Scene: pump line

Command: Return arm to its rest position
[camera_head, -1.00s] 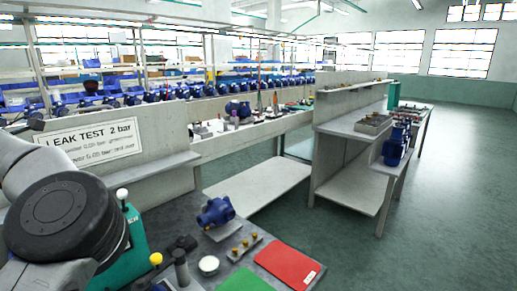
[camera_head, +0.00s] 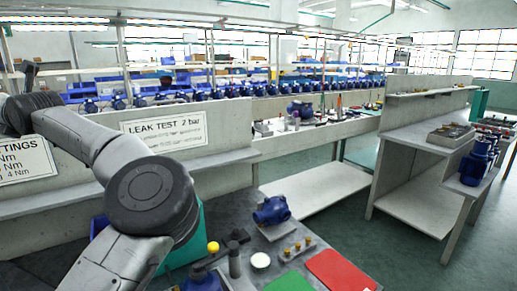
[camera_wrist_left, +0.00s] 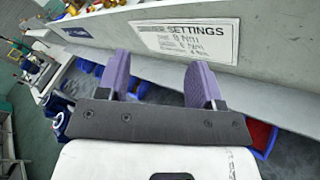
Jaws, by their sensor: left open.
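My left arm (camera_head: 140,190) comes in from the left in the head view and bends over the near workbench; its gripper is out of that frame. In the left wrist view my left gripper (camera_wrist_left: 161,82) shows two purple-padded fingers spread apart with nothing between them. Its fingers point toward the low wall with the settings sign (camera_wrist_left: 187,38). My right gripper is in neither view.
A blue pump (camera_head: 271,211) stands on the bench, with brass fittings (camera_head: 297,249), a white round dish (camera_head: 260,260), a red mat (camera_head: 340,270) and a green mat (camera_head: 290,283) nearby. A leak test sign (camera_head: 165,132) hangs behind. Blue bins lie below the gripper.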

